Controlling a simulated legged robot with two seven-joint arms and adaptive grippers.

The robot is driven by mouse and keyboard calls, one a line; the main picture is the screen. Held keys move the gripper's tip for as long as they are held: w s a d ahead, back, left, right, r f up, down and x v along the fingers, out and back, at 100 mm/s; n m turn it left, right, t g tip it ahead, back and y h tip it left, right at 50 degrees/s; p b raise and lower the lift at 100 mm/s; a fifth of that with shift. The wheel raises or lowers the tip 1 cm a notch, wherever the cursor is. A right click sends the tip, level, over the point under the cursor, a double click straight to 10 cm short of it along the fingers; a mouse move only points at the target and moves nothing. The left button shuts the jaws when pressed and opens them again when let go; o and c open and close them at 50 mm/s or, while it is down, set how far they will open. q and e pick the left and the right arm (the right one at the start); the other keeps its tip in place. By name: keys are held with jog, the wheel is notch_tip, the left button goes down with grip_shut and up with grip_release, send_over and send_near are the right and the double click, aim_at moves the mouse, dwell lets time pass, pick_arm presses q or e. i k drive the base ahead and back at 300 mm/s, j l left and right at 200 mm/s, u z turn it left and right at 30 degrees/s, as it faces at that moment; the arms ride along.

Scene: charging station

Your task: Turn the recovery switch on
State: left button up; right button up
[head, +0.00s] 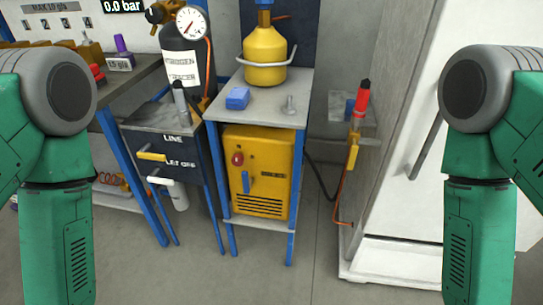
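A yellow machine (272,146) with a vented front stands on the lower shelf of a small blue-legged stand. Its front carries a round red knob (238,158), an upright blue lever-like part (246,182) and a small dark label too small to read. I cannot tell which of these is the recovery switch, or how it is set. My two green arms frame the picture at left and right and run down out of it. Neither gripper shows.
A yellow gas cylinder (265,52), a blue block (237,98) and a small grey fitting stand on the stand's top (270,112). A dark cabinet (160,150) with yellow and white handles is to the left. A white door (425,150) is to the right. Floor in front is clear.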

aim_at(238, 160)
jog(key=z, duration=0.3)
jog(key=j+z, duration=0.35)
jog(key=i+j+z, duration=0.1)
jog(key=j+z, duration=0.3)
jog(key=j, duration=0.15)
jog(key=j+z, duration=0.35)
jog(key=k+j, duration=0.1)
jog(key=j, duration=0.75)
jog(key=k+j+z, duration=0.1)
jog(key=j, duration=0.35)
jog(key=k+j, duration=0.15)
jog(key=j, duration=0.3)
jog(key=k+j+z, duration=0.1)
jog(key=j, duration=0.3)
